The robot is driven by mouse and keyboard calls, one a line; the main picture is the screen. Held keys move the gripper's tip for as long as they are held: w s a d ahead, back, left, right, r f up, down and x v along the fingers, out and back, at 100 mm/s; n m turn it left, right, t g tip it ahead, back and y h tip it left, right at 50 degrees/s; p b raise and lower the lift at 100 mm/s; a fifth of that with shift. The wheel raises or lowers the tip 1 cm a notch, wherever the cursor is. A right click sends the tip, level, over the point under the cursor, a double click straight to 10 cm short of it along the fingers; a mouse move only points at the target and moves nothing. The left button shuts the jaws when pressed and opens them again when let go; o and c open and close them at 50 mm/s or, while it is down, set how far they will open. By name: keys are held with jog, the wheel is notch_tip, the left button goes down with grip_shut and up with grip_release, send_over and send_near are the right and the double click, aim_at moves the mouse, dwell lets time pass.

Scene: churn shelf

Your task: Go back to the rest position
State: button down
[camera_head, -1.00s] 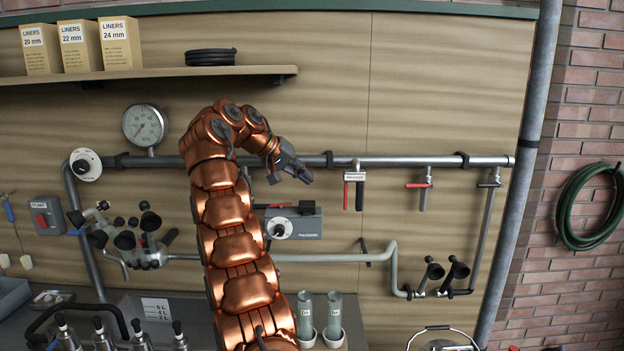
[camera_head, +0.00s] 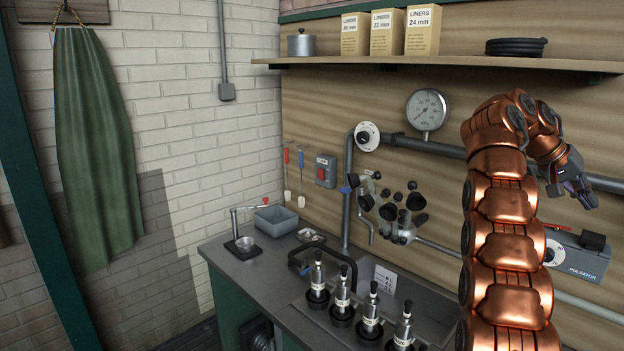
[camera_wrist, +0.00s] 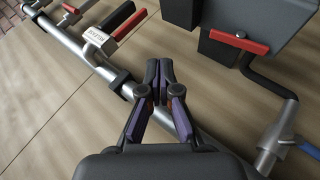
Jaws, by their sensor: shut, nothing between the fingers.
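My copper arm rises at the right of the head view, bent over at the top. My gripper (camera_head: 584,192) hangs at its end, in front of the horizontal pipe (camera_head: 448,150) and above the grey pulsator box (camera_head: 578,258). In the wrist view my gripper (camera_wrist: 159,72) is shut, its fingertips together with nothing between them. Behind the fingers runs the pipe (camera_wrist: 75,48) with a red-handled valve (camera_wrist: 128,24) whose label reads as a tag. The fingers look apart from the wall panel, though the exact gap cannot be told.
A shelf (camera_head: 440,66) with liner boxes (camera_head: 388,33) runs above. A gauge (camera_head: 426,109) and a milking cluster (camera_head: 395,210) are left of my arm. Several metal cups (camera_head: 341,300) stand on the counter (camera_head: 243,270). A green apron (camera_head: 95,150) hangs at the left.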

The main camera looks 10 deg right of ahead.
jog(key=a+n, duration=0.1)
jog(key=a, duration=0.1)
jog(key=w+a, duration=0.1)
jog(key=a, duration=0.1)
jog(key=w+a+n+t, duration=0.1)
jog(key=a, duration=0.1)
jog(key=shift+w+f+n, duration=0.2)
jog(key=shift+f+n, duration=0.1)
jog(key=s+a+f+n+t+y, duration=0.1)
jog(key=a+f+n+y, duration=0.2)
jog(key=a, duration=0.6)
jog(key=s+a+f+n+t, duration=0.15)
jog(key=a+f, duration=0.25)
jog(key=a, duration=0.5)
jog(key=s+a+f+n+y, duration=0.1)
jog(key=s+a+f+y, duration=0.1)
jog(key=s+a+f, duration=0.4)
jog(key=s+a+f+n+g+y, duration=0.1)
jog(key=s+a+f, duration=0.5)
jog(key=s+a, duration=0.5)
jog(key=s+a+f+n+y, duration=0.1)
jog(key=s+a+f+y, duration=0.1)
jog(key=s+a+f, duration=0.4)
jog(key=s+a, duration=0.3)
jog(key=s, duration=0.1)
jog(key=shift+s+n+g+y, duration=0.15)
jog(key=shift+n+g+y, duration=0.15)
jog(key=shift+n+g, duration=0.05)
